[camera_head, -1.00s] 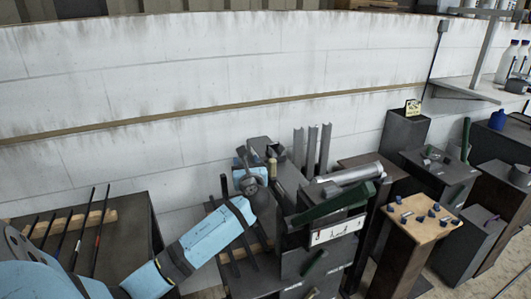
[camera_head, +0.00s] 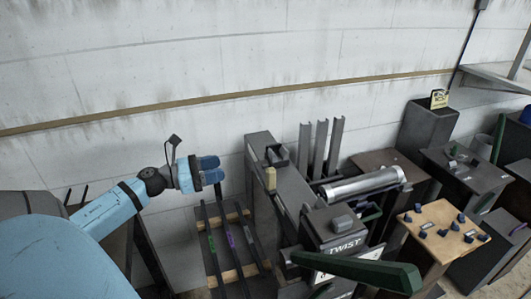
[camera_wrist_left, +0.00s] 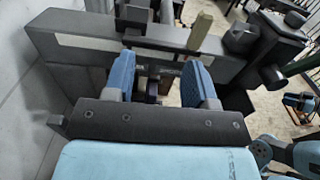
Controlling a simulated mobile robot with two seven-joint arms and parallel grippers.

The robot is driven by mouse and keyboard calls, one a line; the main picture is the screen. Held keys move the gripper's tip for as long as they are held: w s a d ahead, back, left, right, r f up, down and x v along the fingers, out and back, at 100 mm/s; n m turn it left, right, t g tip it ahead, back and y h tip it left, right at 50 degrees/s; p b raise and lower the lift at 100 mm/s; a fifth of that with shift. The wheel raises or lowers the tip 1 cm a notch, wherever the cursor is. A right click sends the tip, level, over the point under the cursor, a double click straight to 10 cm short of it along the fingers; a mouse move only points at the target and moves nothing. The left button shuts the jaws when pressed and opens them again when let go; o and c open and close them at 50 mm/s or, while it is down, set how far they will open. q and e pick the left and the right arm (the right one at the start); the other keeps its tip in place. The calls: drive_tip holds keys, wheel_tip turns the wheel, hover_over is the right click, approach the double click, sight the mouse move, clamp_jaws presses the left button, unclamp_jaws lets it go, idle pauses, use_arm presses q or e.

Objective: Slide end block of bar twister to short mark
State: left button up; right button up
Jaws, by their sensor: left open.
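The bar twister is the grey machine marked TWIST (camera_head: 346,243), with a long grey bed (camera_head: 262,150) running back toward the wall. A dark block (camera_head: 276,155) sits at the far end of the bed, and a tan grip (camera_head: 270,179) stands beside it. My left gripper (camera_head: 212,172) is open and empty, left of the bed and apart from it. In the left wrist view its two blue fingers (camera_wrist_left: 160,78) point at the bed (camera_wrist_left: 75,42), with the tan grip (camera_wrist_left: 200,30) just beyond the right finger. The short mark cannot be made out. Blue parts at that view's right edge may be my right gripper.
A green lever (camera_head: 365,272) sticks out from the machine's front. A rack with dark bars (camera_head: 228,240) stands below my left gripper. A silver cylinder (camera_head: 362,184) and upright grey channels (camera_head: 320,150) are behind the machine. The white wall (camera_head: 200,60) is close behind.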

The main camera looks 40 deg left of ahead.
use_arm(q)
drive_tip(key=p, duration=0.3)
hover_over(262, 173)
drive_tip(key=shift+r, duration=0.1)
clamp_jaws()
idle(0.5)
idle(0.6)
